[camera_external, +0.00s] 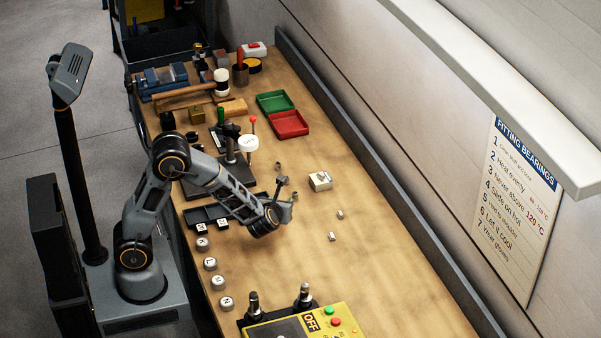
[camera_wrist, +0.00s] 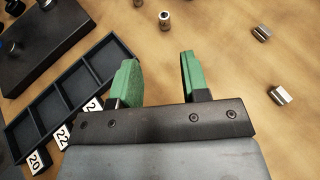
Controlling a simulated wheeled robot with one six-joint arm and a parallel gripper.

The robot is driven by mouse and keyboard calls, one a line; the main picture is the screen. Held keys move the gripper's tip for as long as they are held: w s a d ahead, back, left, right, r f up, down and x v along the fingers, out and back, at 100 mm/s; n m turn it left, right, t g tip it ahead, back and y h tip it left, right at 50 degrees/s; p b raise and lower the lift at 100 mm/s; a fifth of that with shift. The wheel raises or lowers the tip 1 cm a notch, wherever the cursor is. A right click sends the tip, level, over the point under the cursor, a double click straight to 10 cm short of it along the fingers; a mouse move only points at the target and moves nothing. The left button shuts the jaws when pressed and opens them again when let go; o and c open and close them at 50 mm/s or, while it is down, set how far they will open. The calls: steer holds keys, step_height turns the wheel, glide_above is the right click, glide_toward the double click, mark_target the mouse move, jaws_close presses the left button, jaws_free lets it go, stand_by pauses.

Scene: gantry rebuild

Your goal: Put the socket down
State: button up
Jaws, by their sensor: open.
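Several small metal sockets lie loose on the wooden bench. In the wrist view, an upright socket (camera_wrist: 164,20) is beyond the fingertips, and two others lie to the right, a far socket (camera_wrist: 261,33) and a nearer socket (camera_wrist: 280,95). I cannot tell which one the task means. My gripper (camera_wrist: 159,62) is open, its two green fingers apart with only bare bench between them. In the external view my gripper (camera_external: 285,211) is low over the bench. A dark compartment tray (camera_wrist: 76,83) is left of the fingers; its visible compartments look empty. Number tags line its near edge, one reading 20, another 22.
A pale box (camera_external: 320,181) stands right of my gripper. Red (camera_external: 289,123) and green (camera_external: 274,101) trays and tools crowd the far end. Round lettered pieces (camera_external: 211,264) line the left edge. A yellow control box (camera_external: 345,318) is at the front. The bench's right side is mostly clear.

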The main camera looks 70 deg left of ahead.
steer(key=s+a+r+n+g+h, duration=0.2)
steer(key=s+r+n+g, duration=0.3)
steer(key=s+n, duration=0.7)
steer(key=s+d+r+n+t+h, duration=0.1)
steer(key=s+d+r+n+h, duration=0.2)
steer(key=s+d+n+h, duration=0.5)
steer(key=shift+s+d+r+n+h, duration=0.15)
steer(key=shift+s+d+n+h, duration=0.4)
steer(key=shift+n, duration=2.05)
steer(key=shift+s+d, duration=0.1)
